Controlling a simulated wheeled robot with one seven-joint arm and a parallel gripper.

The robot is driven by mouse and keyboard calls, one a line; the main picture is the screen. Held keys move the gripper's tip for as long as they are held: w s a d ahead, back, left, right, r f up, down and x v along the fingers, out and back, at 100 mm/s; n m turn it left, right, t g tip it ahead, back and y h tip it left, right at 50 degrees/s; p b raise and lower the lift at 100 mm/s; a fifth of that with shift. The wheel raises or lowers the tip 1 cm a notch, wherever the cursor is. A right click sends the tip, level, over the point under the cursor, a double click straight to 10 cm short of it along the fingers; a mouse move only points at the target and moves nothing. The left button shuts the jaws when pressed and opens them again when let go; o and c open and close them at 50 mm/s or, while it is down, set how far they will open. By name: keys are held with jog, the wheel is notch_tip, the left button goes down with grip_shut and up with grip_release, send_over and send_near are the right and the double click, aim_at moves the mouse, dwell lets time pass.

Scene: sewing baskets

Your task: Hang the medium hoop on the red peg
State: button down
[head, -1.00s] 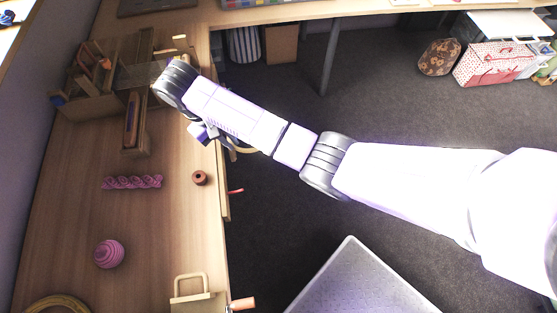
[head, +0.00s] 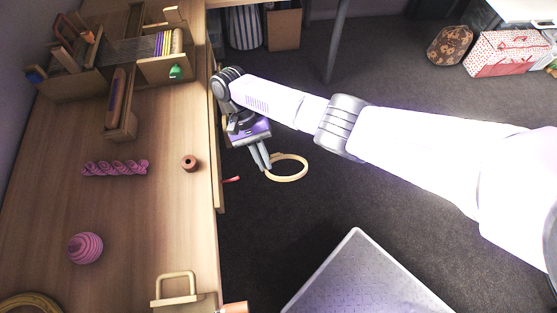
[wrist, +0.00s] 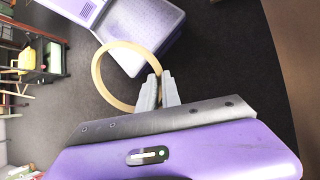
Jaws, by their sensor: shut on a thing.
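My gripper (head: 264,160) is shut on a pale wooden hoop (head: 287,180), holding it by its rim off the table's right side, above the dark floor. In the wrist view, the fingertips (wrist: 158,88) pinch the right part of the hoop (wrist: 97,75), and the ring extends to the left. A small red peg (head: 232,179) sticks out from the table's side edge, left of and slightly below the hoop in the head view. The hoop and peg appear apart.
The wooden table (head: 140,220) carries a pink twisted bundle (head: 115,168), a brown spool (head: 190,163) and a pink striped ball (head: 84,248). Another hoop (head: 30,299) lies at bottom left. A salmon-coloured peg (head: 236,307) shows at the bottom. Wooden organisers stand at the back.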

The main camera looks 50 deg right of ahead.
jog(key=f+m+y, duration=0.1)
jog(key=s+f+m+y+b, duration=0.1)
jog(key=f+m+y, duration=0.1)
jog(key=s+a+f+m+y+b, duration=0.1)
jog(key=shift+s+f+m, duration=0.15)
jog(key=shift+s+m, duration=0.05)
jog(key=shift+m, duration=0.2)
jog(key=d+r+m+t+y+b, duration=0.1)
jog(key=m+t+y+b, duration=0.1)
jog(key=m+t, duration=0.3)
jog(key=d+r+m+t+y+b, duration=0.2)
jog(key=m+t+y, duration=0.1)
jog(key=m+t, duration=0.2)
jog(key=d+r+m+t+y+b, duration=0.1)
jog(key=d+m+t+y+b, duration=0.1)
jog(key=m+t, duration=0.3)
jog(key=shift+r+m+t+y, duration=0.15)
jog(key=shift+t+y, duration=0.2)
jog(key=shift+t, duration=0.6)
jog(key=shift+r+m+t+y, duration=0.15)
jog(key=shift+t+y, duration=0.2)
jog(key=shift+t, duration=0.6)
jog(key=shift+a+f, duration=0.1)
jog(key=shift+a, duration=0.05)
